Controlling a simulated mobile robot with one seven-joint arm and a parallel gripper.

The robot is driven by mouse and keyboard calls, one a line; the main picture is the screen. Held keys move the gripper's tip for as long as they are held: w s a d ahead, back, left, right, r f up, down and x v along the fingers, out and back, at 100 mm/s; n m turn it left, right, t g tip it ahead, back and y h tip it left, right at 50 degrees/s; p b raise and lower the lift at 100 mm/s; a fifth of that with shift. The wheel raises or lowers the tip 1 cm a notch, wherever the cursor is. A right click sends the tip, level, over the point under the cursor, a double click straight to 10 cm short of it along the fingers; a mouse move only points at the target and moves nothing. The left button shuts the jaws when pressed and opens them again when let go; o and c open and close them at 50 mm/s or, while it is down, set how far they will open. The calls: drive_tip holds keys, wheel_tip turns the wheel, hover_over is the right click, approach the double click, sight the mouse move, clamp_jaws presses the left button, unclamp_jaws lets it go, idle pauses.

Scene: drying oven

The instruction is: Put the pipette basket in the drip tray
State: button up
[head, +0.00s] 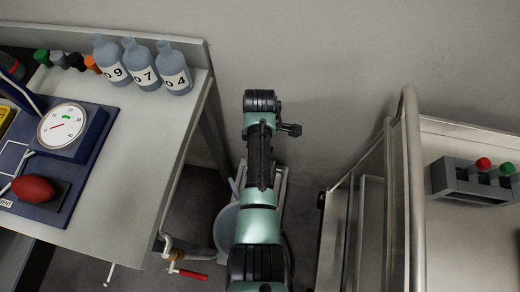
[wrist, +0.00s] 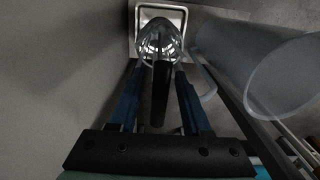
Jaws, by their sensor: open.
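My gripper (wrist: 158,78) is open in the wrist view, its two blue fingers pointing away from the camera. A dark upright handle (wrist: 161,90) shows between the fingers, with a gap on each side. Beyond it is a shiny rounded metal thing (wrist: 150,46), within or above a pale square-rimmed tray (wrist: 182,12). I cannot tell for sure whether these are the pipette basket and the drip tray. In the head view my arm reaches away over the gap between bench and cart, and my gripper's fingers are hidden.
A translucent cylinder (wrist: 235,55) stands close on the right in the wrist view. The bench (head: 130,205) at left holds labelled bottles (head: 141,66), a dial gauge (head: 62,127) and a red oval object (head: 33,188). A railed cart (head: 455,235) at right carries a grey rack (head: 458,183).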

wheel_tip(320, 180, up, 11)
drive_tip(key=shift+r+p, duration=0.2)
drive_tip(key=shift+p, duration=0.9)
drive_tip(key=shift+s+f, duration=0.1)
